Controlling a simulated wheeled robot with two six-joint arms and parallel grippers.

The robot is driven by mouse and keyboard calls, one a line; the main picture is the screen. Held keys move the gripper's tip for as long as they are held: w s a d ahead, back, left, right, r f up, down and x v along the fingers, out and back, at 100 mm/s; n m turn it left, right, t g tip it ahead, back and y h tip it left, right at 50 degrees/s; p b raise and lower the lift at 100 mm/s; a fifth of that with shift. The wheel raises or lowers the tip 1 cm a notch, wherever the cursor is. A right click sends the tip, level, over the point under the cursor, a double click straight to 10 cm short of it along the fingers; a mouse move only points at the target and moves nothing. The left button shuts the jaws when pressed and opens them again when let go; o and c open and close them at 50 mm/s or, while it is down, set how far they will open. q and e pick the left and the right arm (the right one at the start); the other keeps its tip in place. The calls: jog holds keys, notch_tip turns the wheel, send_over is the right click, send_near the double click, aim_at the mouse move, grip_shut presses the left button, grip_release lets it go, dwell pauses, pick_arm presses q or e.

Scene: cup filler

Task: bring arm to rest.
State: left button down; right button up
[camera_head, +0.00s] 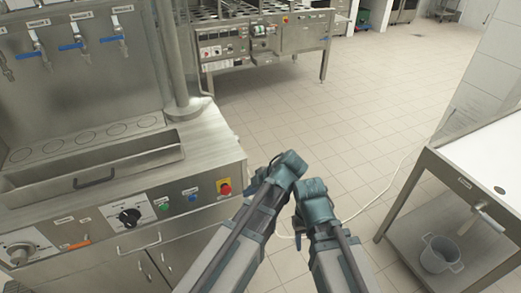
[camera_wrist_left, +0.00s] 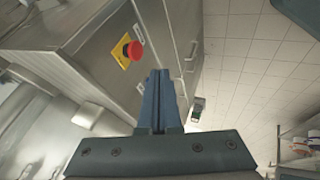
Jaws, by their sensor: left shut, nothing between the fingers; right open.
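My left gripper (camera_head: 262,178) is in the middle of the head view, beside the right front corner of the steel filler machine (camera_head: 215,150), apart from it as far as I can see. In the left wrist view the left gripper (camera_wrist_left: 160,78) is shut, its two dark fingers together with nothing between them. My right gripper (camera_head: 298,228) is just to the right, close to the left arm and partly hidden behind its own wrist; it is open. Both arms reach up from the bottom edge, with their bent wrists close together.
A red stop button (camera_head: 225,187) on a yellow plate sits on the machine front; it also shows in the left wrist view (camera_wrist_left: 133,50). A steel table (camera_head: 436,165) with a grey bucket (camera_head: 440,254) on its lower shelf stands at right. A white cable (camera_head: 385,185) crosses the open tiled floor.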

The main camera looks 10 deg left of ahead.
pick_arm(q)
jog(key=s+a+f+m+g+h, duration=0.1)
jog(key=s+a+f+m+h, duration=0.2)
jog(key=m, duration=0.9)
jog(key=s+a+f+m+h, duration=0.1)
jog(key=s+m+h, duration=0.3)
jog(key=m, duration=0.8)
jog(key=s+d+m+g+y, duration=0.1)
jog(key=s+d+m, duration=0.2)
jog(key=d, duration=0.8)
jog(key=shift+s+d, duration=0.3)
jog(key=shift+s, duration=0.95)
jog(key=shift+f, duration=0.1)
